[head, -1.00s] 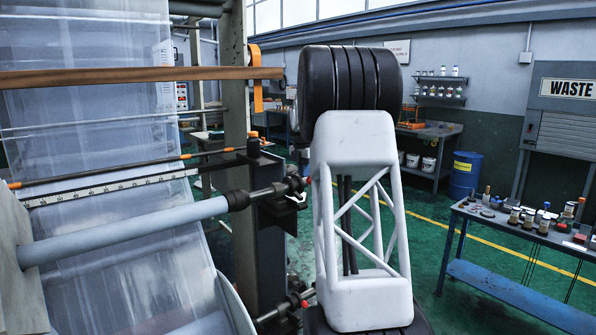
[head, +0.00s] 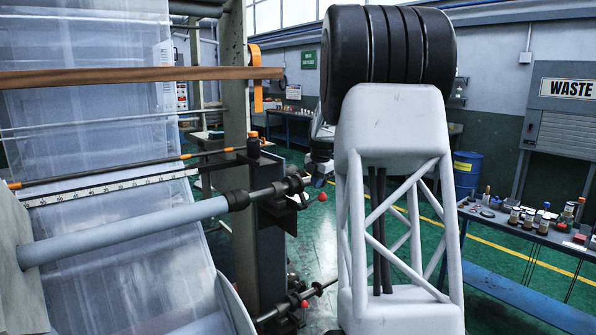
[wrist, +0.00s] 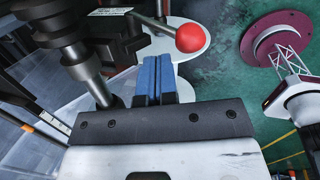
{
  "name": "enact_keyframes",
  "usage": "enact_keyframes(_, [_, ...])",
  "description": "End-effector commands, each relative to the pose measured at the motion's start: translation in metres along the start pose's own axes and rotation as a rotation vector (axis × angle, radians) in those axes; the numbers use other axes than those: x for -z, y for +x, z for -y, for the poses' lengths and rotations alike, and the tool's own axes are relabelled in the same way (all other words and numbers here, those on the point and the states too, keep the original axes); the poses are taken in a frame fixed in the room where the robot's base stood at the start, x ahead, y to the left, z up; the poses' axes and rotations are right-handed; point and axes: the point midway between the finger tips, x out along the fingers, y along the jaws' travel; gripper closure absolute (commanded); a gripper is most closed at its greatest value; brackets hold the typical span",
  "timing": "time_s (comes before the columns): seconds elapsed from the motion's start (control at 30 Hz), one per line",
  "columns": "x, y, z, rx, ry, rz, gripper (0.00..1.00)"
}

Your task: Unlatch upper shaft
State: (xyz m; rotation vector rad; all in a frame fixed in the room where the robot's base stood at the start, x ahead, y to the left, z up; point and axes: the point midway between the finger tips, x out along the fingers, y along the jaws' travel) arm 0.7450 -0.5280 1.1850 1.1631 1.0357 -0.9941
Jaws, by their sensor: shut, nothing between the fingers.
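The upper shaft (head: 130,230) is a grey-blue roller with a dark chuck (head: 262,192) at its right end, resting at a dark bracket on the frame post. A latch lever with a red ball knob (head: 322,196) sticks out to the right of the bracket. In the wrist view the knob (wrist: 190,38) is just beyond and right of my gripper (wrist: 155,62), and its thin rod runs left to the dark latch block (wrist: 118,38). My gripper's blue fingers are together and empty, apart from the knob in the picture. The head view mostly hides my gripper behind my arm.
A lower shaft end with its own red knob (head: 303,303) sits below on the same post (head: 236,100). A blue bench (head: 520,265) with bottles and a blue drum (head: 467,172) stand to the right. Open green floor lies between.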

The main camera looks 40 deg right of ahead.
Motion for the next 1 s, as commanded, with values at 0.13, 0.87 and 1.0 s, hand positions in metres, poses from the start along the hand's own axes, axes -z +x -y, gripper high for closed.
enact_keyframes(0.13, [0.003,0.007,0.020,0.000,0.001,0.000,1.00])
enact_keyframes(0.87, [0.013,0.055,0.074,0.001,0.000,0.000,1.00])
enact_keyframes(1.0, [0.013,0.058,0.076,0.002,0.000,0.000,1.00])
